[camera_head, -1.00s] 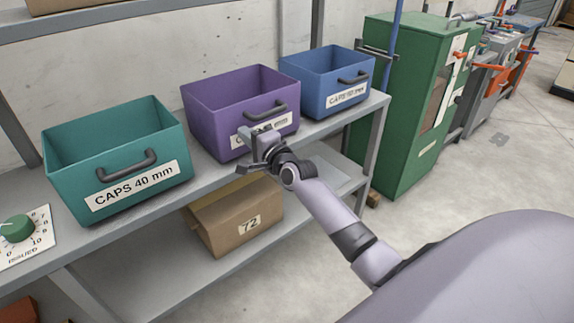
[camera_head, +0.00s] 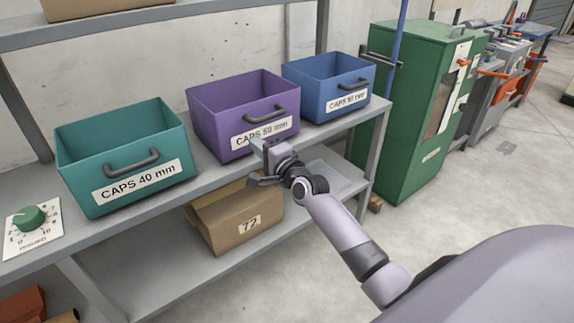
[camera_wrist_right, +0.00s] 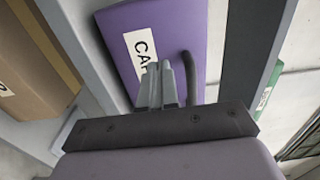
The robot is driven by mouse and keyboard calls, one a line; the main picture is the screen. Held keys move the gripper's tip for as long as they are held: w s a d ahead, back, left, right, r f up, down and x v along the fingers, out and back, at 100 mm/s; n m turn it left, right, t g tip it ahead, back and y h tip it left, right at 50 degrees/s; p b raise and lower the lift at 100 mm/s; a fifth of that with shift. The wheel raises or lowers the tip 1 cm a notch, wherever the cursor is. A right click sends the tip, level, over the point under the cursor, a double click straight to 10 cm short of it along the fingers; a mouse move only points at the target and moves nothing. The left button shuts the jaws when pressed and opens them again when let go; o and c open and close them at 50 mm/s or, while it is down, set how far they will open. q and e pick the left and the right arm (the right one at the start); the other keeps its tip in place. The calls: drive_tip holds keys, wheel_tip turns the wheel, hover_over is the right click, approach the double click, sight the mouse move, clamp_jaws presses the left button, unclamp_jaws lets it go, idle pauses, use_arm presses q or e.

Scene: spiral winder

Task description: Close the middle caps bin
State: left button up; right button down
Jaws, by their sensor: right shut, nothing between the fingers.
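The middle caps bin (camera_head: 213,127) is purple, open-topped, and stands on the grey shelf between a teal bin and a blue bin. Its dark handle (camera_head: 266,115) and white "CAPS 50 mm" label (camera_head: 242,137) face me. In the wrist view the purple front (camera_wrist_right: 125,28) tilts across the picture, with part of the label and handle visible. My right gripper (camera_head: 259,151) is shut and empty just in front of the bin's lower front. In the wrist view its fingertips (camera_wrist_right: 160,68) overlap the front between label and handle; I cannot tell if they touch. My left gripper is not in view.
The teal "CAPS 40 mm" bin (camera_head: 85,150) is at left and the blue bin (camera_head: 312,98) at right. A cardboard box (camera_head: 215,226) sits on the lower shelf. A green cabinet (camera_head: 405,130) stands right of the shelf. The floor (camera_head: 480,195) in front of the cabinet is clear.

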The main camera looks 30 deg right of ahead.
drive_tip(key=s, duration=0.8)
drive_tip(key=shift+s+d+p, duration=0.2)
drive_tip(key=shift+d+p, duration=0.1)
drive_tip(key=shift+d, duration=0.05)
drive_tip(key=s+a+f+n+g+p, duration=0.1)
drive_tip(key=s+a+f+n+g, duration=0.2)
drive_tip(key=s+f+n, duration=0.6)
drive_tip(key=s+a+f+n+g+p, duration=0.2)
drive_tip(key=s+a+f+n+g, duration=0.2)
drive_tip(key=s+f+n, duration=0.5)
drive_tip(key=s+a+n, duration=0.1)
drive_tip(key=s+a, duration=0.1)
drive_tip(key=s, duration=0.5)
drive_tip(key=shift+s+a+f+g+y, duration=0.15)
drive_tip(key=shift+s+a+g+y, duration=0.1)
drive_tip(key=shift+a+g+y, duration=0.05)
